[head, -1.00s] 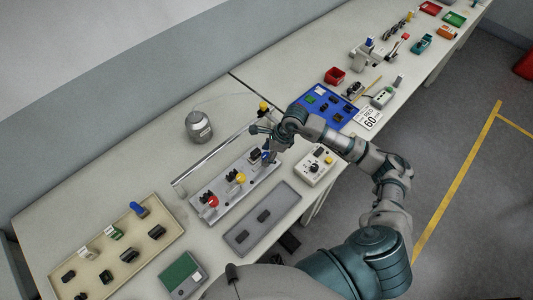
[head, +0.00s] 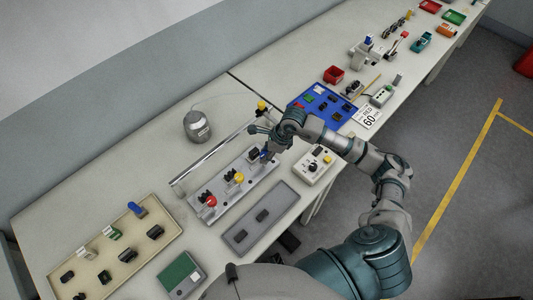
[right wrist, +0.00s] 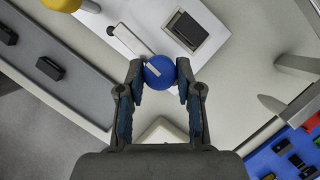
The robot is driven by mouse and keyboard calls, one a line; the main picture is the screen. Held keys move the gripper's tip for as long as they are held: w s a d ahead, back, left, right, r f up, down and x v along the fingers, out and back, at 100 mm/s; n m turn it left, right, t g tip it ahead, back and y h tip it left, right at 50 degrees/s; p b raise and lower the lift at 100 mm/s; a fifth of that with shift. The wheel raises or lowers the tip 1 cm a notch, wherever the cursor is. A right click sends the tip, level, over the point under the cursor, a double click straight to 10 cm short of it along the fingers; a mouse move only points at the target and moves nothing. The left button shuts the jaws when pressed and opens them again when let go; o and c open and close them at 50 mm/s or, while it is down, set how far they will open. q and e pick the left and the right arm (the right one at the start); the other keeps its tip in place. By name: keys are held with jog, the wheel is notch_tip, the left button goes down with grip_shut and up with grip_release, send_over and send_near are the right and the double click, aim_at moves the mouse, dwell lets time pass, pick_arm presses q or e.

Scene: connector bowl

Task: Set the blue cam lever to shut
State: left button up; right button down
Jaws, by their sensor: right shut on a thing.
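The blue cam lever (right wrist: 159,72) shows in the right wrist view as a round blue knob on a pale arm, between my right gripper's fingertips. In the head view the blue lever (head: 264,155) is mostly hidden under my right gripper (head: 267,150). My right gripper (right wrist: 159,80) is shut on the blue knob, one finger at each side. The lever belongs to a grey fixture plate (head: 227,198) that also bears a red-knobbed lever (head: 211,202) and a yellow-knobbed lever (head: 239,178). My left gripper is not in view.
A grey tray (head: 238,241) with two dark parts lies in front of the plate. A control box (head: 313,166) stands to its right. A beige tray (head: 170,227) is at the left, a blue tray (head: 312,91) beyond my right arm.

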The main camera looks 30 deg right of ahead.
jog(key=shift+m+t+b, duration=0.4)
jog(key=shift+m, duration=1.1)
jog(key=m+h+b, duration=0.1)
jog(key=m, duration=0.2)
jog(key=m+t+h+b, duration=0.1)
jog(key=m, duration=0.2)
jog(key=shift+a+r+h+b, duration=0.1)
jog(key=shift+a+h+b, duration=0.1)
jog(key=shift+h+b, duration=0.1)
jog(key=m+h, duration=0.1)
jog(key=m, duration=0.3)
jog(key=shift+a+t+b, duration=0.1)
jog(key=shift+t+b, duration=0.2)
jog(key=shift+b, duration=0.1)
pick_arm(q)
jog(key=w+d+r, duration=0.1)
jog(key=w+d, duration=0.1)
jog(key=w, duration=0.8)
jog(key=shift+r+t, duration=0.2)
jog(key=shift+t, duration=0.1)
pick_arm(e)
jog(key=shift+w+r+m+h, duration=0.1)
jog(key=shift+m+h, duration=1)
jog(key=shift+m, duration=1.1)
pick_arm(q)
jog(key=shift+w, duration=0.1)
pick_arm(e)
jog(key=c, duration=1.1)
grip_release()
jog(key=o, duration=0.3)
